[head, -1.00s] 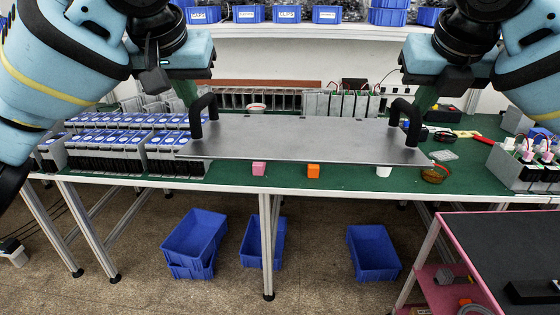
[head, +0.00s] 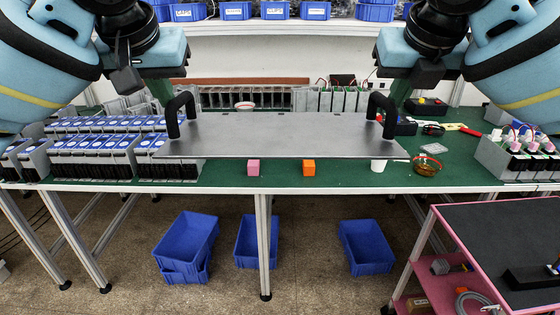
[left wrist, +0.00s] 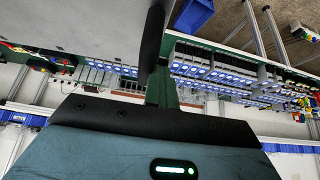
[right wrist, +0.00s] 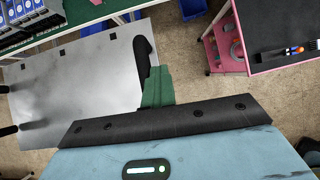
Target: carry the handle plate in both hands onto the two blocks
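The handle plate (head: 280,137) is a flat grey metal sheet with a black handle at each end. It is held about level above the green table, behind the blocks in the head view. My left gripper (head: 163,92) has green fingers shut on the left handle (head: 180,113); the left wrist view shows that handle (left wrist: 152,42) at the fingers. My right gripper (head: 399,93) is shut on the right handle (head: 382,113), also seen in the right wrist view (right wrist: 142,58). A pink block (head: 253,168) and an orange block (head: 308,167) stand apart near the table's front edge.
Rows of blue-topped units (head: 95,157) stand left of the plate. A white cup (head: 378,165) and an amber bowl (head: 426,168) stand right of the blocks. A pink-framed cart (head: 432,212) is at front right. Blue bins (head: 187,240) lie on the floor.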

